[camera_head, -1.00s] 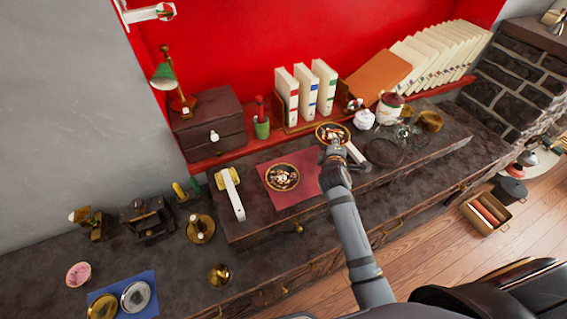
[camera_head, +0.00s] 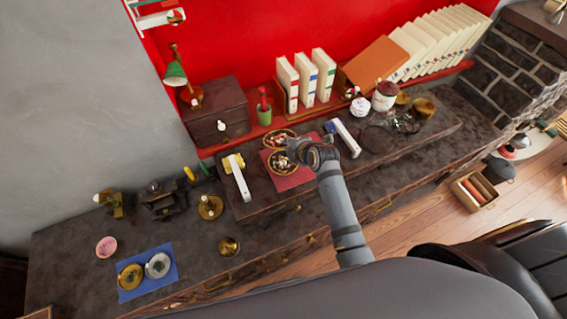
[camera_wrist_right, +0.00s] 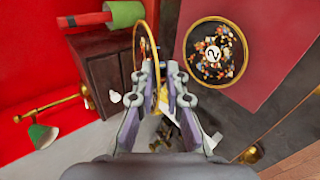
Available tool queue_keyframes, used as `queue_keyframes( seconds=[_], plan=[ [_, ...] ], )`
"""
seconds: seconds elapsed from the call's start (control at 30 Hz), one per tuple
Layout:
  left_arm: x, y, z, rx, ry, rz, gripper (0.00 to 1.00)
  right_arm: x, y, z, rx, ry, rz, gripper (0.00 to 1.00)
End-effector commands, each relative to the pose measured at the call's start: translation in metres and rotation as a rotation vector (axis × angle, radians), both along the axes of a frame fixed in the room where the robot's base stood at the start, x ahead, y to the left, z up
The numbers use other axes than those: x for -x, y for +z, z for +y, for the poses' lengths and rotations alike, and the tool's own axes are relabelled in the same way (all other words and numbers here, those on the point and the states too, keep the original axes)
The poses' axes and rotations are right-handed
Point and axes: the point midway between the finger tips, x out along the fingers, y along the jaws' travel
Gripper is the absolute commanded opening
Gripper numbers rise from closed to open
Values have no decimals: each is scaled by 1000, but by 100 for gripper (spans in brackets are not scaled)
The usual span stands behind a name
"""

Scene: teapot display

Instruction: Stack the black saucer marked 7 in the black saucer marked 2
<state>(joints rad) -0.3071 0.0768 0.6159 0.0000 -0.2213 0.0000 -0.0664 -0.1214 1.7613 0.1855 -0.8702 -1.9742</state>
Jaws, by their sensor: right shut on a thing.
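The black saucer marked 2 (camera_wrist_right: 216,50) has a gold rim and floral pattern and lies face up on a red mat (camera_wrist_right: 275,20); it shows in the head view (camera_head: 283,163) too. My right gripper (camera_head: 290,148) is shut on the rim of a second gold-rimmed black saucer (camera_head: 279,138), just behind the first in the head view. In the right wrist view this held saucer (camera_wrist_right: 140,45) stands nearly edge-on between the fingers, beside the other and apart from it. Its number cannot be read. My left gripper is not in view.
White-handled pieces (camera_head: 238,178) and (camera_head: 343,138) flank the mat on the raised dark board. Behind are a drawer box (camera_head: 216,115), a green cup (camera_head: 264,115) and white books (camera_head: 305,80). Jars (camera_head: 385,96) and glassware stand right. A blue mat (camera_head: 150,285) lies at lower left.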

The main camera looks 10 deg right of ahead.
Motion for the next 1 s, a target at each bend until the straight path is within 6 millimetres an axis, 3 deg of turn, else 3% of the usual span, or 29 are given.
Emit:
queue_keyframes(
  seconds=[0.03, 0.3, 0.5, 0.8, 0.83, 0.9, 1.0],
  plan=[
    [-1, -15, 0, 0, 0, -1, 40, 0, -15, 0, 0, 0, 0, 0],
    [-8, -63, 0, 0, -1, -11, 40, 0, -61, 0, 0, -1, 0, 0],
    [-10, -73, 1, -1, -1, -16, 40, 0, -80, 0, 1, -1, 0, 0],
    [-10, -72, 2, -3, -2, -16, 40, 0, -81, 0, 0, -1, -1, 0],
    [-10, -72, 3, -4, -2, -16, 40, 0, -81, 0, 1, -1, 0, 15],
    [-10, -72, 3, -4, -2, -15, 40, 0, -81, 0, 1, -1, 0, 24],
    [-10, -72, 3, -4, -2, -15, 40, 0, -81, 0, 1, -1, 0, 27]
  ],
)
